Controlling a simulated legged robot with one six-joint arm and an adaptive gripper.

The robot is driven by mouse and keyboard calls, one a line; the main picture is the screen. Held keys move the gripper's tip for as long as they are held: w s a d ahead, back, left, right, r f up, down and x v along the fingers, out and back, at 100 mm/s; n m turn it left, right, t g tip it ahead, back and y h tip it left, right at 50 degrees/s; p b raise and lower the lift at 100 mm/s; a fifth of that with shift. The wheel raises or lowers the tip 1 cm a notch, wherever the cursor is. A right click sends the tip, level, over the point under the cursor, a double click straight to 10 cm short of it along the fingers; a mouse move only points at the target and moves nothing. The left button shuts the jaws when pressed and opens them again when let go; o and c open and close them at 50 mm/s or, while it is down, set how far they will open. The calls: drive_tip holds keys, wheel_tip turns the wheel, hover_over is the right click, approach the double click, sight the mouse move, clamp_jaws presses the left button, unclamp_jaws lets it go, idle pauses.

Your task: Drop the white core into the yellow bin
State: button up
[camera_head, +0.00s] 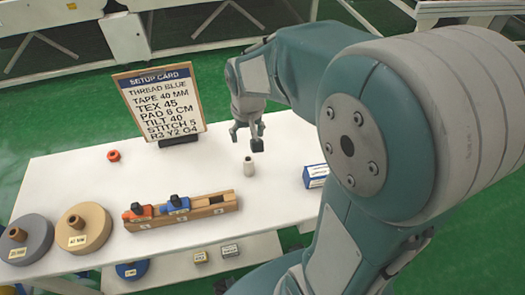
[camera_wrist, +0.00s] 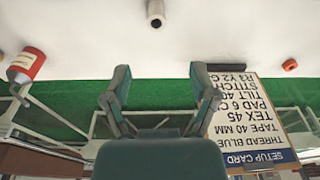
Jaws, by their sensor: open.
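The white core (camera_head: 249,167) stands upright on the white table (camera_head: 90,195), just below and apart from my gripper (camera_head: 247,139). It also shows at the top middle of the wrist view (camera_wrist: 156,14), with a dark hole in its end. My gripper is open and empty; its two fingers stand well apart in the wrist view (camera_wrist: 160,88).
A wooden rack (camera_head: 180,212) holds orange and blue clamps. Grey (camera_head: 35,240) and tan (camera_head: 93,230) discs lie left. A blue-white box (camera_head: 316,176) sits right. A red ring (camera_head: 114,156) lies near the card.

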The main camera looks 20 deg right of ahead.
drive_tip(key=s+a+r+n+t, duration=0.1)
drive_tip(key=s+a+r+t, duration=0.1)
drive_tip(key=s+r, duration=0.8)
drive_tip(key=s+t, duration=0.1)
drive_tip(key=s, duration=0.3)
drive_tip(key=shift+r+t, duration=0.2)
drive_tip(key=shift+t, duration=0.2)
drive_tip(key=shift+o, duration=0.5)
drive_tip(key=shift+s+a+n, duration=0.1)
drive_tip(key=shift+s+n, duration=0.2)
drive_tip(key=shift+s, duration=0.05)
drive_tip(key=n+g, duration=0.5)
drive_tip(key=n, duration=0.5)
hover_over(248, 167)
drive_tip(key=w, duration=0.2)
wheel_tip(248, 167, down, 20)
wheel_tip(248, 167, down, 6)
drive_tip(key=shift+w+r, duration=0.1)
drive_tip(key=shift+r, duration=0.15)
drive_tip(key=f, duration=0.4)
drive_tip(key=shift+s+d+f, duration=0.1)
drive_tip(key=shift+s+d, duration=0.25)
drive_tip(key=shift+s, duration=0.05)
drive_tip(key=shift+f, duration=0.6)
clamp_jaws()
